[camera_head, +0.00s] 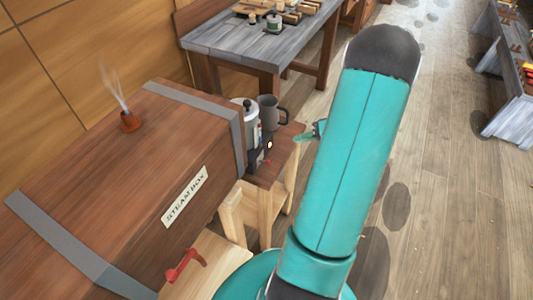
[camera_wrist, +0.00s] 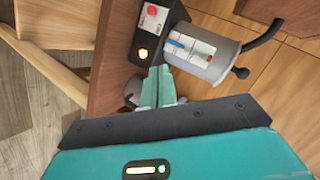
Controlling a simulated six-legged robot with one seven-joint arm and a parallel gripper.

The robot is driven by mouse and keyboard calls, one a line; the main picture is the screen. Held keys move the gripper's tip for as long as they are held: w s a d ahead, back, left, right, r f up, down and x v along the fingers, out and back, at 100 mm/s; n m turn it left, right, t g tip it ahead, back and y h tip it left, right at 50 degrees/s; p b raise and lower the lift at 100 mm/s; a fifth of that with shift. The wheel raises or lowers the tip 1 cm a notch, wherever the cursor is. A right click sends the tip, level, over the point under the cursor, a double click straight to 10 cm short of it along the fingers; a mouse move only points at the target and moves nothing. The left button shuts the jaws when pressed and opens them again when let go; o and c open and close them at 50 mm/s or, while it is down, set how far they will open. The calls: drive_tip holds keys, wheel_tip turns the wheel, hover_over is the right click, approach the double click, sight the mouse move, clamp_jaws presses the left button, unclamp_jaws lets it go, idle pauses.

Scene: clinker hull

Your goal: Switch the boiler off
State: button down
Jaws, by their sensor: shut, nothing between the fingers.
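The boiler (camera_head: 252,125) is a silver cylinder with a black-knobbed lid, on a small wooden stand beside the steam box. In the wrist view the boiler (camera_wrist: 207,58) shows a pale label and black fittings. In the head view my gripper (camera_head: 299,138) is right of the boiler, mostly hidden by my arm.
A grey mug (camera_head: 271,111) stands close behind the boiler. A grey workbench (camera_head: 235,45) stands behind. The plank floor (camera_head: 460,190) at right is open.

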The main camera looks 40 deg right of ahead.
drive_tip(key=shift+s, duration=0.15)
drive_tip(key=shift+a, duration=0.1)
drive_tip(key=x, duration=0.9)
drive_tip(key=shift+s+a+f, duration=0.15)
drive_tip(key=shift+a+f, duration=0.3)
drive_tip(key=shift+a, duration=0.15)
drive_tip(key=shift+s+a+f, duration=0.2)
drive_tip(key=shift+a+f, duration=0.25)
drive_tip(key=shift+a, duration=0.15)
drive_tip(key=shift+s+a+f, duration=0.15)
drive_tip(key=shift+a+f, duration=0.15)
drive_tip(key=shift+a, duration=0.05)
drive_tip(key=shift+s, duration=0.1)
